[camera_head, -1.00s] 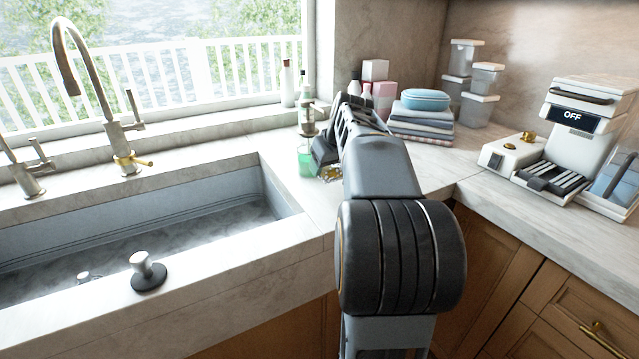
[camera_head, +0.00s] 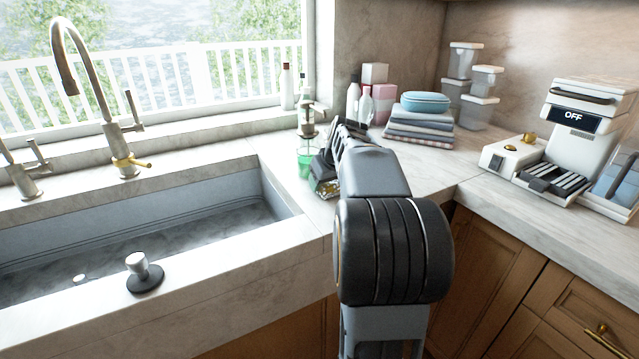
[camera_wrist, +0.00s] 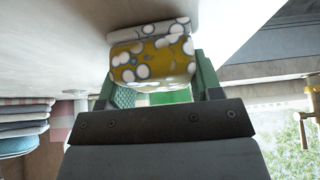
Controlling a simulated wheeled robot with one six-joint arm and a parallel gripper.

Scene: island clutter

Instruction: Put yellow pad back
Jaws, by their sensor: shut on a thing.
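The yellow pad (camera_wrist: 155,62), patterned with white circles, sits between the fingers of my gripper (camera_wrist: 160,88) in the wrist view. My gripper is shut on it. A grey-and-white patterned part (camera_wrist: 150,30) lies along the pad's far edge; I cannot tell whether it belongs to the pad. In the head view my gripper (camera_head: 325,172) is low over the counter, right of the sink's corner, and mostly hides the pad (camera_head: 328,188). A soap dispenser with green liquid (camera_head: 305,162) stands just left of my gripper. Whether the pad touches the counter is unclear.
White bottles (camera_head: 353,100) and boxes (camera_head: 374,75) stand behind my gripper. Folded cloths (camera_head: 418,132) with a blue case (camera_head: 425,102) on top lie to the right. The sink (camera_head: 150,235) opens at left. A coffee machine (camera_head: 590,110) stands far right. Counter between is clear.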

